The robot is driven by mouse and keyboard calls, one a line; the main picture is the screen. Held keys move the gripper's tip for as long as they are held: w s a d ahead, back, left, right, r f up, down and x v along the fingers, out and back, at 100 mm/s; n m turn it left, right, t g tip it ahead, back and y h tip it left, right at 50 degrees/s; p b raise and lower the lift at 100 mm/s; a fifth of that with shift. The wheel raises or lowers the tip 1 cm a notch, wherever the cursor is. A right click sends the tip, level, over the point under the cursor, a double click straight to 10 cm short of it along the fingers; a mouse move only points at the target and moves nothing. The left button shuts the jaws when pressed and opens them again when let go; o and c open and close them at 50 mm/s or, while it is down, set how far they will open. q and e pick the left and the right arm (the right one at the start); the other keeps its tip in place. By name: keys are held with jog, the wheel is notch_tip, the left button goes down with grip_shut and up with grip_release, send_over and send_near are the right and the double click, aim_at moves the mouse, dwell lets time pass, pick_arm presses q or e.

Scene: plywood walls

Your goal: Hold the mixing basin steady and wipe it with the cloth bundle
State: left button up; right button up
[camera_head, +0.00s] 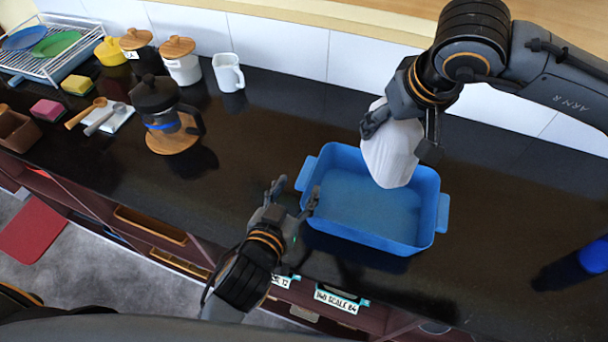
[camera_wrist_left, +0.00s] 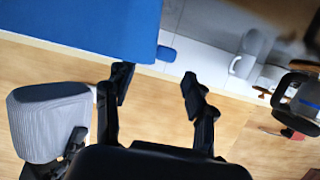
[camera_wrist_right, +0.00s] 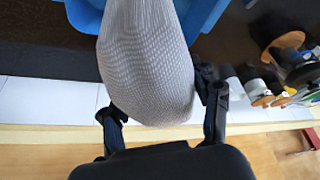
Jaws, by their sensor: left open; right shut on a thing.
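The blue mixing basin (camera_head: 345,226) stands on the dark counter, with a tab handle at each end. My left gripper (camera_head: 293,196) is open and empty beside the basin's left end, near the left handle (camera_head: 306,173); I cannot tell whether it touches. In the left wrist view the basin (camera_wrist_left: 80,25) is beyond the open fingers (camera_wrist_left: 158,85). My right gripper (camera_head: 403,140) is shut on the white cloth bundle (camera_head: 388,160) and holds it over the back of the basin. The bundle (camera_wrist_right: 147,65) fills the space between the fingers in the right wrist view.
A coffee press (camera_head: 158,100) stands on a wooden coaster to the left. A white mug (camera_head: 228,72) and lidded jars (camera_head: 181,62) line the wall. A dish rack (camera_head: 50,45) is at the far left. A blue object (camera_head: 594,256) lies at the right edge.

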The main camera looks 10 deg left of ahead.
aim_at(306, 173)
pick_arm(q)
jog(key=x, duration=0.6)
grip_shut()
